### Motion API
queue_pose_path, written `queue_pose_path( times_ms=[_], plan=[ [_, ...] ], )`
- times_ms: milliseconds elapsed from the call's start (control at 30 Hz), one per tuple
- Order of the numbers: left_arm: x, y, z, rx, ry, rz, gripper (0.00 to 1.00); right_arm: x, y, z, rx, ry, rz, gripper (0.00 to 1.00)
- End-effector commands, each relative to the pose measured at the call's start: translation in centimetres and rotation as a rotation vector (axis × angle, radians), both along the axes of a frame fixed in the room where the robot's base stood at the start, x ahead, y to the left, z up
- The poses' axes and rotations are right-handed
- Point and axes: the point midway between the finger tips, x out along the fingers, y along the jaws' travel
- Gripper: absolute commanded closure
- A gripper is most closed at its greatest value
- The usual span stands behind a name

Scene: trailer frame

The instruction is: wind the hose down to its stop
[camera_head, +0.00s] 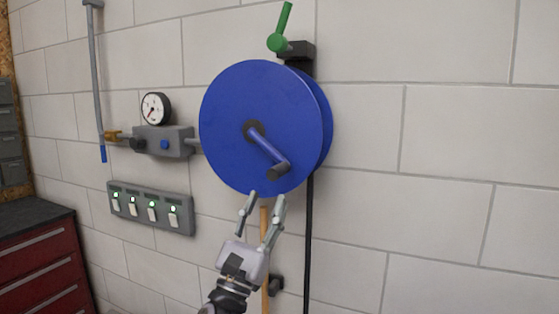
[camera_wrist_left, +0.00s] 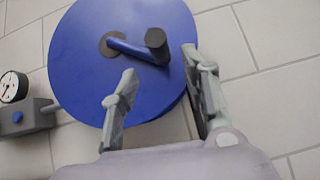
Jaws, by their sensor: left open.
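A blue hose reel (camera_head: 243,110) is mounted on the wall. A blue crank arm (camera_head: 268,150) runs from its dark hub down and right to a dark crank knob (camera_head: 279,171). The black hose (camera_head: 309,240) hangs straight down from the reel's right side; its lower end is out of view. My left gripper (camera_head: 266,197) is open and empty, just below the knob at the reel's lower edge. In the left wrist view the knob (camera_wrist_left: 157,43) stands beyond the gap between the open fingers, apart from them. My right gripper is not in view.
A green lever (camera_head: 282,28) sits on a dark bracket above the reel. A gauge (camera_head: 155,108) on a grey valve block (camera_head: 163,141) and a switch panel (camera_head: 152,208) are left. A wooden handle (camera_head: 264,285) is behind my gripper. A red cabinet (camera_head: 42,265) stands lower left. The right wall is clear.

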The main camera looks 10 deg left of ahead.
Motion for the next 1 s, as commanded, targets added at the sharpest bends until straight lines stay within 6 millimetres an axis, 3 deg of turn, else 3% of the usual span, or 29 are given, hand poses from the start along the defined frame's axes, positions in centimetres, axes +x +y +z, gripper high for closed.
queue_pose_path(
  times_ms=[100,400,833,1000],
  plan=[
    [1.9,-0.5,2.5,-0.003,0.000,-0.001,0.58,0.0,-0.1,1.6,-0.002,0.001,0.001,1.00],
    [5.3,-1.4,5.6,-0.002,0.001,-0.001,0.58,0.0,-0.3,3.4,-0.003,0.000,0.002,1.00],
    [6.0,-1.7,6.1,-0.001,0.000,-0.001,0.58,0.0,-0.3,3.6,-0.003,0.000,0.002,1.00],
    [6.0,-1.7,6.1,-0.001,0.001,-0.001,0.68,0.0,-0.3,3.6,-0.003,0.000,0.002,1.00]
  ],
)
